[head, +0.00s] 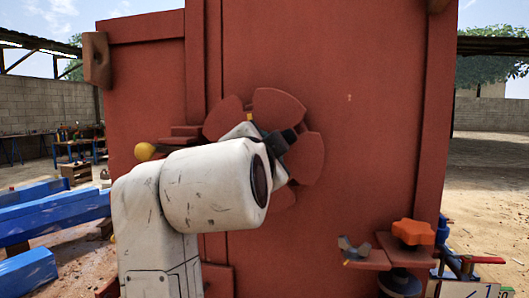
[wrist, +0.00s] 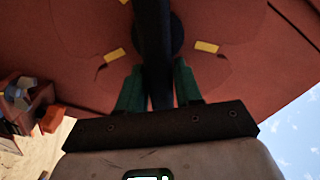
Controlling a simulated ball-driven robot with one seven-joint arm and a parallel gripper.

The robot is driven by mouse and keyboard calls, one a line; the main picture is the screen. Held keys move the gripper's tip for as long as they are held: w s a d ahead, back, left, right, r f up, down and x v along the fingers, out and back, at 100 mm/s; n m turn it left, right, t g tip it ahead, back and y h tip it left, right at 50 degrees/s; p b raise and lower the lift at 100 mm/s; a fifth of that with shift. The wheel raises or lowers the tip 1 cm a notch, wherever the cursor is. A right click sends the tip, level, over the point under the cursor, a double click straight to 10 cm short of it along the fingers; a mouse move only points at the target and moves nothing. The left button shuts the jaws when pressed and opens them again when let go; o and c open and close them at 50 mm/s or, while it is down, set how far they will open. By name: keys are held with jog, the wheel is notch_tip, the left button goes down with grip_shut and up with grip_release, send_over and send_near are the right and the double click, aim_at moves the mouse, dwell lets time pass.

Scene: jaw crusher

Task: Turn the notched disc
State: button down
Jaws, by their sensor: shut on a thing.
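The notched disc (head: 278,108) is dull red with broad rounded lobes, mounted on the front of a red machine panel. My gripper (head: 275,143) is at the disc's middle, and my white arm hides much of its lower left. In the wrist view the disc (wrist: 95,32) fills the upper part, with yellow marks on both sides of a dark centre. A dark bar (wrist: 153,35) runs across that centre. My gripper's green fingers (wrist: 159,82) stand on both sides of the bar, shut on it.
A yellow ball knob (head: 145,151) sticks out left of the disc. At the lower right, an orange knob (head: 413,232) stands on a small red ledge. Blue beams (head: 60,228) lie at the left. The panel (head: 370,130) right of the disc is mostly clear.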

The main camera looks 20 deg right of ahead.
jog(key=c, duration=0.9)
grip_release()
jog(key=shift+a, duration=0.1)
jog(key=v, duration=1)
jog(key=shift+s+a, duration=0.25)
